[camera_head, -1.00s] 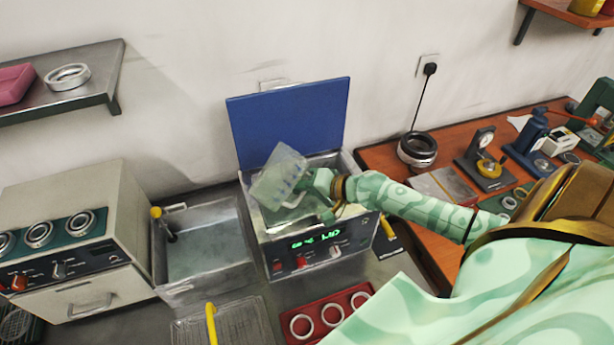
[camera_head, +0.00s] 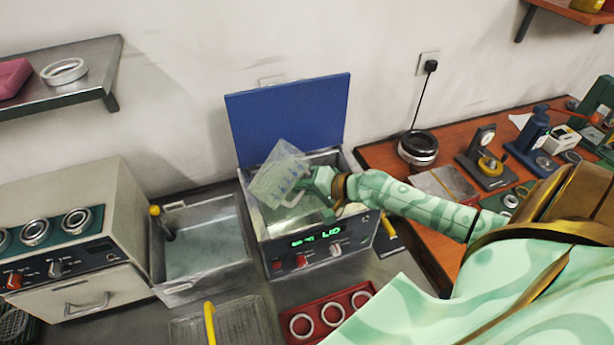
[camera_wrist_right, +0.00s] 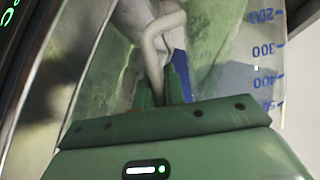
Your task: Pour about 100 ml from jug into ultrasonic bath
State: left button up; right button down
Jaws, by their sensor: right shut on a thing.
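The clear jug (camera_head: 277,174) with blue graduation marks is tilted, mouth toward the left, over the open tank of the ultrasonic bath (camera_head: 318,246). My right gripper (camera_head: 312,184) is shut on the jug's handle and holds it above the tank. In the right wrist view the handle (camera_wrist_right: 158,45) runs between my fingers, and the jug's wall shows marks of 200, 300 and 400 (camera_wrist_right: 262,50). The bath's blue lid (camera_head: 290,118) stands open, and its green display includes the letters "LID". I cannot make out a liquid stream. My left gripper is not in view.
A steel sink-like basin (camera_head: 205,272) is left of the bath, beside a beige oven (camera_head: 70,235). In front are a wire basket (camera_head: 240,322) with a yellow handle and a red tray (camera_head: 298,311) with metal rings. A wooden bench (camera_head: 440,245) with tools is on the right.

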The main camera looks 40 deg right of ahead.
jog(key=shift+s+a+f+b, duration=0.1)
jog(key=shift+s+a+b, duration=0.05)
jog(key=shift+a+b, duration=0.25)
jog(key=shift+a+f+m+y+b, duration=0.2)
jog(key=shift+m+y+b, duration=0.1)
jog(key=shift+b, duration=0.45)
dwell(0.3)
jog(key=d+n+h+p, duration=0.1)
jog(key=p, duration=0.4)
jog(key=d+n+h+p, duration=0.1)
jog(key=n+h+p, duration=0.1)
jog(key=p, duration=0.3)
jog(key=shift+w+d+r, duration=0.15)
jog(key=shift+w+d, duration=0.05)
jog(key=shift+w, duration=0.15)
dwell(1.4)
